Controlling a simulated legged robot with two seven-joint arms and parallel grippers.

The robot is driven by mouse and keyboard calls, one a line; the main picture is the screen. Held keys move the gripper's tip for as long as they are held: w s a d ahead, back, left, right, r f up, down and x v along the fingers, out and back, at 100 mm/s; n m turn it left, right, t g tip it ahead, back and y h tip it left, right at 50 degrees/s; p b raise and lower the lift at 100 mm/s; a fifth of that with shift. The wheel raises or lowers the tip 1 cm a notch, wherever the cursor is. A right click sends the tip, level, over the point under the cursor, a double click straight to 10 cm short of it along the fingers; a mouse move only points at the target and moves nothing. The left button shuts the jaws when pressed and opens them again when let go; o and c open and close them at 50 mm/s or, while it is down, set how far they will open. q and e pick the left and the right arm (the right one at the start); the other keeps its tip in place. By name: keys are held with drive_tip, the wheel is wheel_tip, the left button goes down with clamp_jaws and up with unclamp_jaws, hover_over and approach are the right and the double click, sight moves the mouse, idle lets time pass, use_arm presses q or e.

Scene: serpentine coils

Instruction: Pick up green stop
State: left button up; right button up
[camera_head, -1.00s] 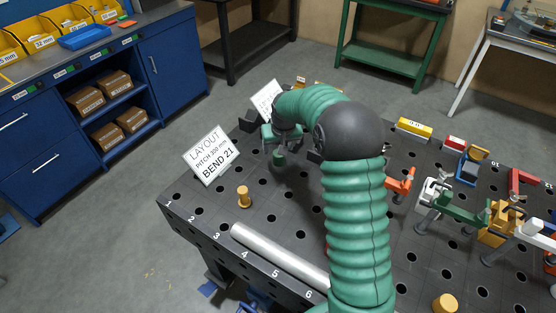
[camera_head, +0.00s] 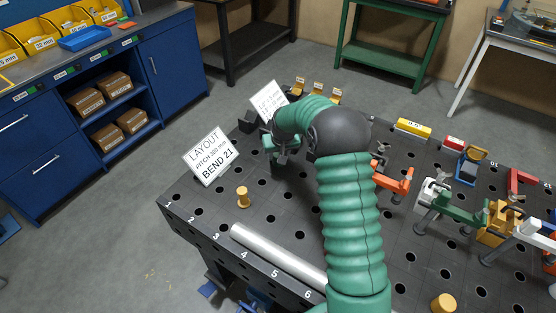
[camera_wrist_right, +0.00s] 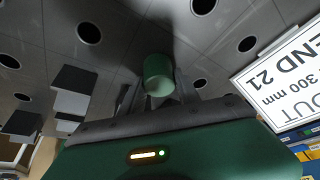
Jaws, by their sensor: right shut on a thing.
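The green stop (camera_wrist_right: 158,74), a short green cylinder, shows in the right wrist view between the fingers of my right gripper (camera_wrist_right: 152,98). The gripper is shut on it. In the head view my right gripper (camera_head: 282,157) is over the far left part of the table, right of the layout sign. There the stop is hard to make out against the gripper. I cannot tell whether it is clear of the table top. My left gripper is not in view.
The dark perforated table (camera_head: 285,205) carries a layout sign (camera_head: 208,158), a yellow stop (camera_head: 242,196) and a silver tube (camera_head: 275,255). Several clamps, including an orange one (camera_head: 393,180), crowd the right side. Dark blocks (camera_wrist_right: 75,92) lie near the gripper.

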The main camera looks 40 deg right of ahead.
clamp_jaws()
